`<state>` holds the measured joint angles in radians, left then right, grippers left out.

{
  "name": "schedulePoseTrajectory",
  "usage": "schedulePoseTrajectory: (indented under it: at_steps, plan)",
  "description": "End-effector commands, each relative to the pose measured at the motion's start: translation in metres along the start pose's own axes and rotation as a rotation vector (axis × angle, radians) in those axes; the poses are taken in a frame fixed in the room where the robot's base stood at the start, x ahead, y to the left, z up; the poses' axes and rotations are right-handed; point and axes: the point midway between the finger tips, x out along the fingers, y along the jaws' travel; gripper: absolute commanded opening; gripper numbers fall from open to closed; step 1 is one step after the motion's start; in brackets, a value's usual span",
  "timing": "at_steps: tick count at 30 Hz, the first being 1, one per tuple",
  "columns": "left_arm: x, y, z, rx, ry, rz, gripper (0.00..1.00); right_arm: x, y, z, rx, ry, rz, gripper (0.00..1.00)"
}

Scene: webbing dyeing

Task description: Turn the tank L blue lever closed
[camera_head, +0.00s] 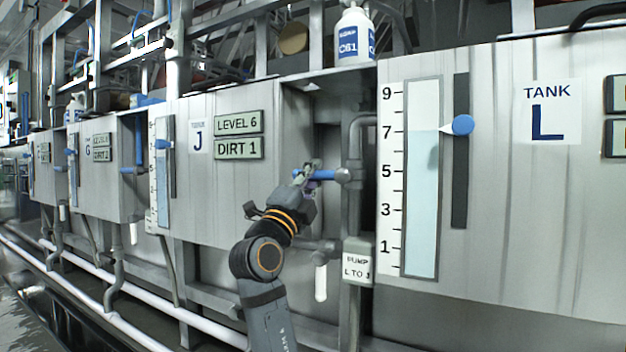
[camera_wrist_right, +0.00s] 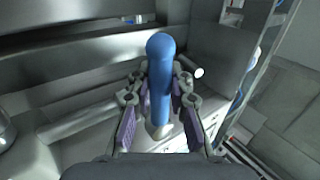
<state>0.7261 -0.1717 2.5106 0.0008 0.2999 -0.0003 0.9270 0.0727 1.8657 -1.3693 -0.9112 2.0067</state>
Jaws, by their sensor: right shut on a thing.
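The blue lever (camera_head: 326,174) sticks out sideways from the grey pipe, in the gap between tank J and tank L, and looks roughly level. My right gripper (camera_head: 307,177) is at its left end. In the right wrist view the lever (camera_wrist_right: 160,50) is a rounded blue bar between the two fingers of my right gripper (camera_wrist_right: 159,82), which is shut on it. The fingers hide part of the lever in the head view. The tank L label (camera_head: 550,112) is on the panel at right. My left gripper is out of view.
A level gauge (camera_head: 423,180) with a blue slider knob (camera_head: 463,125) is on tank L's front. A pump label (camera_head: 358,262) hangs below the lever. A white bottle (camera_head: 355,36) stands above. Tank J's panel (camera_head: 225,190) is close to my right arm.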

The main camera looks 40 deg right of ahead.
Motion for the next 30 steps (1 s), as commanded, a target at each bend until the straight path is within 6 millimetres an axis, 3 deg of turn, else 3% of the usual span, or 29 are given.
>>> schedulePoseTrajectory:
  at_steps: [12,13,18,26,30]
  plan:
    - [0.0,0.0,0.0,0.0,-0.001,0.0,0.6,0.0,0.0,-0.001,0.007,0.004,0.0,0.0]
    - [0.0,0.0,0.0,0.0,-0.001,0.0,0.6,0.0,0.0,-0.001,0.007,0.004,0.0,0.22]
    - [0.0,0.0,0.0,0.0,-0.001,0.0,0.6,0.0,0.0,-0.001,0.006,0.004,0.0,0.42]
    - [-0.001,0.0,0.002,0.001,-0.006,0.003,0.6,-0.001,0.0,0.0,0.005,0.003,0.0,0.42]
    - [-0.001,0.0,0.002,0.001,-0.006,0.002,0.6,-0.016,0.001,0.001,0.007,-0.001,0.002,0.42]
